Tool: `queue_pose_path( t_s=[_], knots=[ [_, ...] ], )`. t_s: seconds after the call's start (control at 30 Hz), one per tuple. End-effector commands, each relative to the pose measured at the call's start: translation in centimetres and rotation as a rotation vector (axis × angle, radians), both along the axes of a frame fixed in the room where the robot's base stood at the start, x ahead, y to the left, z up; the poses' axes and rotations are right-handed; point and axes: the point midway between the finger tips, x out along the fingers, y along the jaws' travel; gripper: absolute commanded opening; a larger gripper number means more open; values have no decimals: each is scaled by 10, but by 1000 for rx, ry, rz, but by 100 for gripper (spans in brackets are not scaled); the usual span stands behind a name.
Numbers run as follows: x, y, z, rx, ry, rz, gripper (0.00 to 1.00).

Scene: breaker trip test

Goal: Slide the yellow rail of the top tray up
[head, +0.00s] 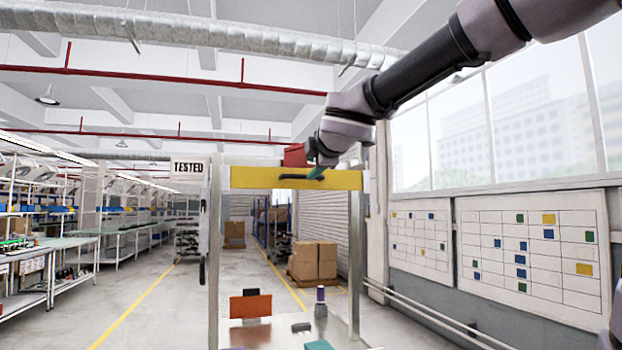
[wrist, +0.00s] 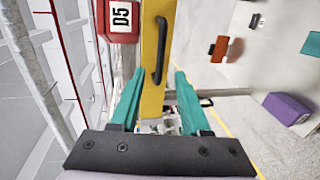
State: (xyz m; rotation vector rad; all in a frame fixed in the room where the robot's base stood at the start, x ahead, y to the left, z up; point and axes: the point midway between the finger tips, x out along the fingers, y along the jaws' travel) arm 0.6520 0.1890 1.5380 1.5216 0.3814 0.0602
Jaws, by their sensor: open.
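The yellow rail (head: 255,177) runs level across the top of a metal frame in the head view. In the wrist view the rail (wrist: 153,100) runs from the top edge down between my fingers. A black handle (wrist: 161,45) is fixed on it, and part of the handle (head: 287,177) shows in the head view. My gripper (head: 316,173) is at the rail's right half. In the wrist view my gripper (wrist: 158,74) has its teal fingers apart, one on each side of the rail, with the handle's near end between the tips. I cannot tell whether they touch it.
A red block (head: 294,155) marked D5 sits at the rail's top, close to my gripper. Metal posts (head: 354,260) stand at both sides. Below, a metal surface (head: 255,335) bears an orange panel (head: 250,306) and a purple-topped cylinder (head: 320,303). A TESTED sign (head: 188,168) is at left.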

Motion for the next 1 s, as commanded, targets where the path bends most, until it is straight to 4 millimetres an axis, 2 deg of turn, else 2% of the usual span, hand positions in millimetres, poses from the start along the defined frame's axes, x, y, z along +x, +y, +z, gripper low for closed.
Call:
queue_pose_path(
  t_s=[0.2, 0.4, 0.6, 0.9, 0.97, 1.0],
  knots=[
    [42, 10, -11, 2, 6, -3, 46],
    [71, 19, -17, 4, 5, -3, 46],
    [85, 23, -19, 4, 3, -3, 46],
    [87, 23, -19, 5, 2, -4, 46],
    [87, 23, -19, 5, 2, -4, 24],
    [87, 23, -19, 5, 2, -4, 8]
  ],
)
